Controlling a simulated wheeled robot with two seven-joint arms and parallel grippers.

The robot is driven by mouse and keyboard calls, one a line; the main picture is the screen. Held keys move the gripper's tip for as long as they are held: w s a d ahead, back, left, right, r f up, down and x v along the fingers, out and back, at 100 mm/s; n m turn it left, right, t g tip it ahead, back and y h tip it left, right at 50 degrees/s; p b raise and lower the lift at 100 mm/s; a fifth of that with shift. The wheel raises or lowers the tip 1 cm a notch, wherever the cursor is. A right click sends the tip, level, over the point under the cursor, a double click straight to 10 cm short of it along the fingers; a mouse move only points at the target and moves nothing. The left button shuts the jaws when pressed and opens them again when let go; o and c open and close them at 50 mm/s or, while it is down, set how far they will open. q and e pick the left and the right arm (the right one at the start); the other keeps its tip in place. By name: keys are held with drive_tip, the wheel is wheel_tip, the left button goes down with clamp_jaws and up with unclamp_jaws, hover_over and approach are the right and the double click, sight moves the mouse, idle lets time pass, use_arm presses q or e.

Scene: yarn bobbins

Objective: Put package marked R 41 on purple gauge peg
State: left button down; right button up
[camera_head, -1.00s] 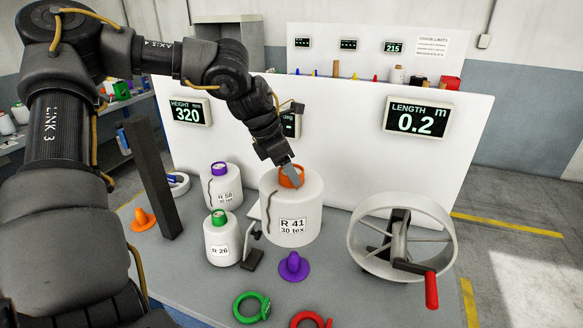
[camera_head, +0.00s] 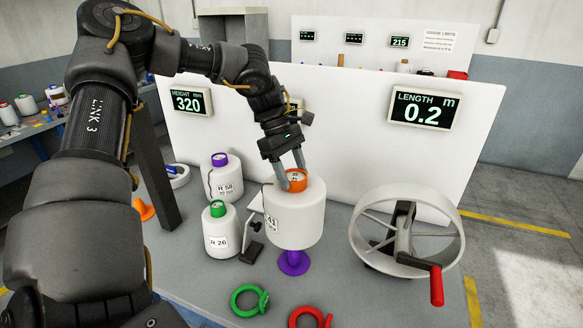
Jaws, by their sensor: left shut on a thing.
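The package marked R 41 (camera_head: 300,220) is a large white bobbin with an orange top (camera_head: 297,186). Its label is turned to the left side. My left gripper (camera_head: 292,170) is shut on the orange top and holds the package upright. The purple gauge peg (camera_head: 293,262) shows directly below the package, with its round base on the table. The package hides the peg's tip, so I cannot tell whether the tip is inside the package. My right gripper is not in view.
Package R 26 (camera_head: 221,240) with a green top and package R 58 (camera_head: 226,184) with a purple top stand to the left. A green ring (camera_head: 238,305) and a red ring (camera_head: 297,318) lie in front. A wheel with a red handle (camera_head: 436,286) stands right. An orange peg (camera_head: 146,209) is far left.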

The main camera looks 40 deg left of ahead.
sight(294, 191)
use_arm(q)
drive_tip(key=shift+w+d+f+m+g+b, duration=0.15)
drive_tip(key=shift+f+m+g, duration=0.1)
drive_tip(key=shift+m, duration=0.3)
drive_tip(key=shift+s+d+f+m+g+b, duration=0.15)
drive_tip(key=shift+f+m, duration=0.1)
drive_tip(key=shift+m, duration=0.3)
drive_tip(key=shift+w+a+f+m+g, duration=0.15)
drive_tip(key=shift+f+m+g, duration=0.15)
drive_tip(key=shift+f+m, duration=0.35)
drive_tip(key=shift+r+b, duration=0.1)
drive_tip(key=shift+b, duration=0.2)
drive_tip(key=shift+f+b, duration=1.35)
drive_tip(key=shift+f, duration=0.25)
drive_tip(key=shift+f, duration=0.3)
